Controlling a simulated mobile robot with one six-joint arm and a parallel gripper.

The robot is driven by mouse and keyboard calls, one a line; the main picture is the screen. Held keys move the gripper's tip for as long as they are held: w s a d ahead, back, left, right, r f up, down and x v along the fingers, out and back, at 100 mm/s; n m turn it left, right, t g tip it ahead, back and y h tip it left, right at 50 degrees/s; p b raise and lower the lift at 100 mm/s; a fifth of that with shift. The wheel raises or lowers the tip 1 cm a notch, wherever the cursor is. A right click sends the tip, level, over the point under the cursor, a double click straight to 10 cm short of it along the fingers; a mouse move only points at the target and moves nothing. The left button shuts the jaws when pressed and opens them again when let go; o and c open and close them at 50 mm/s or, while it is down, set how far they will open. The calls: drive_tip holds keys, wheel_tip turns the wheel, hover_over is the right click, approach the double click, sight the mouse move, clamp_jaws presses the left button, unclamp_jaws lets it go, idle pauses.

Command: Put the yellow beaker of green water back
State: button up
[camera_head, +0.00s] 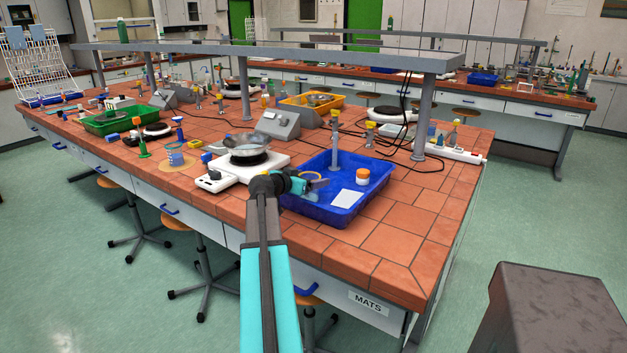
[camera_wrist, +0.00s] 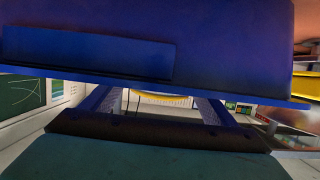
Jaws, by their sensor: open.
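My gripper (camera_head: 317,185) is over the near left part of the blue tray (camera_head: 326,216) in the head view, at the end of my turquoise arm. In the wrist view its two fingers stand apart (camera_wrist: 155,103), so it is open. A thin yellow curved edge (camera_wrist: 160,96) shows between the fingers there; I cannot tell whether it belongs to the yellow beaker. I cannot make out a beaker of green water for sure in either view. A large blue surface (camera_wrist: 230,45) fills the top of the wrist view.
The tray also holds a white jar with an orange lid (camera_head: 362,176), a white card (camera_head: 347,198) and a grey post (camera_head: 335,145). A white hotplate (camera_head: 215,183) with a pan (camera_head: 240,144) stands left. Bare tiles (camera_head: 400,245) lie right and front. A shelf (camera_head: 290,60) spans above the bench.

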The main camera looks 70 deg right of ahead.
drive_tip(key=b+v, duration=0.1)
drive_tip(key=v, duration=0.7)
drive_tip(key=shift+a, duration=0.35)
drive_tip(key=shift+w+r, duration=0.1)
drive_tip(key=shift+r, duration=0.05)
